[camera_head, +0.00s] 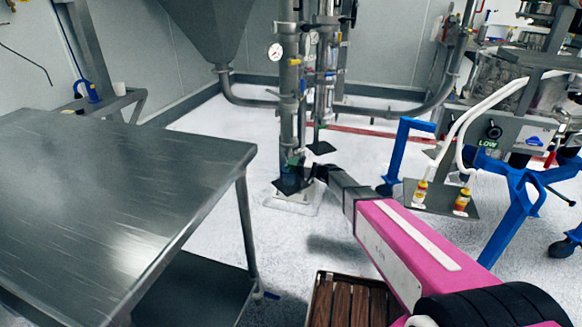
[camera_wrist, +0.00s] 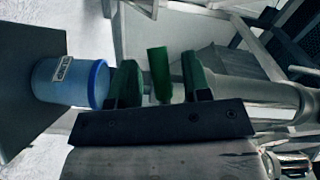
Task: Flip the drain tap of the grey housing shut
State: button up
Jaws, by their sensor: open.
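My gripper (camera_wrist: 161,78) is open, with its two dark green fingers on either side of a green lever (camera_wrist: 159,72), apparently the drain tap's handle. Small gaps show between the lever and both fingers. The lever sticks out across the line of a grey pipe (camera_wrist: 260,92), which belongs to the grey housing as far as I can tell. The tap's body is mostly hidden behind the gripper. In the head view my gripper (camera_head: 305,166) is low at the foot of the upright grey pipework (camera_head: 289,100), and the lever cannot be made out there.
A blue cup (camera_wrist: 72,82) with a label sits close to the finger on the picture's left. A steel table (camera_head: 120,190) fills the left of the head view. A blue wheeled frame (camera_head: 520,205) stands right, and a wooden slatted crate (camera_head: 345,300) lies in front.

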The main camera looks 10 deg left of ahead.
jog(key=shift+a, duration=0.4)
grip_shut()
jog(key=shift+r+m+y, duration=0.35)
jog(key=shift+m+y, duration=0.1)
jog(key=shift+m, duration=0.35)
jog(key=shift+r+m+y, duration=0.3)
jog(key=shift+m+y, duration=0.15)
jog(key=shift+m, duration=0.35)
grip_release()
jog(key=shift+d, duration=0.1)
jog(key=s+d+f, duration=0.1)
jog(key=d+f, duration=0.1)
jog(key=d, duration=0.8)
jog(key=shift+d, duration=0.15)
jog(key=shift+s, duration=0.15)
